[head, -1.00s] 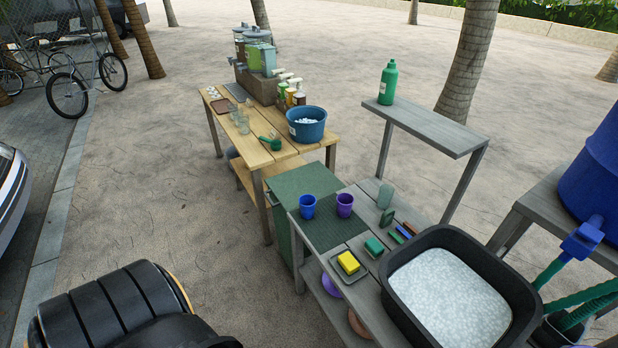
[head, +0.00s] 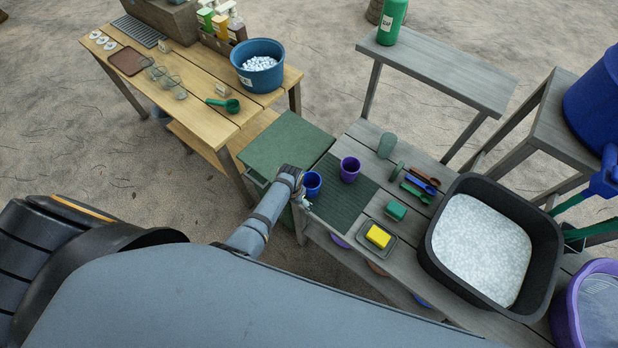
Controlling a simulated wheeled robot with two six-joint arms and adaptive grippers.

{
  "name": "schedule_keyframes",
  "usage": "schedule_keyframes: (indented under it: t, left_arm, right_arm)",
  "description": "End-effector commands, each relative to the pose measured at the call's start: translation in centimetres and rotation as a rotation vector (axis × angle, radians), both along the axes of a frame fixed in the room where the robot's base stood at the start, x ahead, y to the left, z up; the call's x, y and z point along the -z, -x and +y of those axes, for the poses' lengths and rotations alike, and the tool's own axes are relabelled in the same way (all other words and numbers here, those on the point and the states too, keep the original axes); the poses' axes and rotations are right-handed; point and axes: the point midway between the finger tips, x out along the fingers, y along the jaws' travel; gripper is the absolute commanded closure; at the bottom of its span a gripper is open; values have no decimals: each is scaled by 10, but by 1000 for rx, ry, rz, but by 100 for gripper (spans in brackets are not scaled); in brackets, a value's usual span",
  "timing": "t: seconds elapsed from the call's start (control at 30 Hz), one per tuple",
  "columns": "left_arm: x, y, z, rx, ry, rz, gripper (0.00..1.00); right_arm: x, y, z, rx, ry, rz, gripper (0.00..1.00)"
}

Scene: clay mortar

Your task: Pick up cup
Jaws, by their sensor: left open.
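A blue cup (head: 313,184) stands upright near the left end of the grey wooden table (head: 345,226), at the edge of a dark green ribbed mat (head: 341,203). A purple cup (head: 350,169) stands upright on the mat just to its right and farther back. My left gripper (head: 306,203) is at the end of the grey arm, at the table's left edge right beside the blue cup. It is open; its fingers are small and partly hidden by the wrist, and I cannot tell whether they touch the cup. My right gripper does not show.
A yellow sponge (head: 378,236) on a dark tray, a green block (head: 396,211) and several utensils lie right of the mat. A black tub (head: 459,189) of white foam stands farther right. A green cabinet (head: 290,145) adjoins the table.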

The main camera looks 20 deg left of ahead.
Motion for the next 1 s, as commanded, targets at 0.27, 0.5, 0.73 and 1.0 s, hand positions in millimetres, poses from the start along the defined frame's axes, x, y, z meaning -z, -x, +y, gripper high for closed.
schedule_keyframes:
  t: [0.27, 0.5, 0.73, 1.0]
  left_arm:
    - [-113, -74, -41, 85, 12, 54, 12]
    - [-107, -76, -42, 90, 13, 59, 12]
    - [-68, -76, -42, 89, 13, 59, 12]
    - [-61, -76, -41, 89, 13, 58, 12]
  right_arm:
    - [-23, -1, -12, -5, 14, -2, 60]
    - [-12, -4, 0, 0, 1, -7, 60]
    - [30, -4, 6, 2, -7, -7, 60]
    - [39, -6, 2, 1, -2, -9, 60]
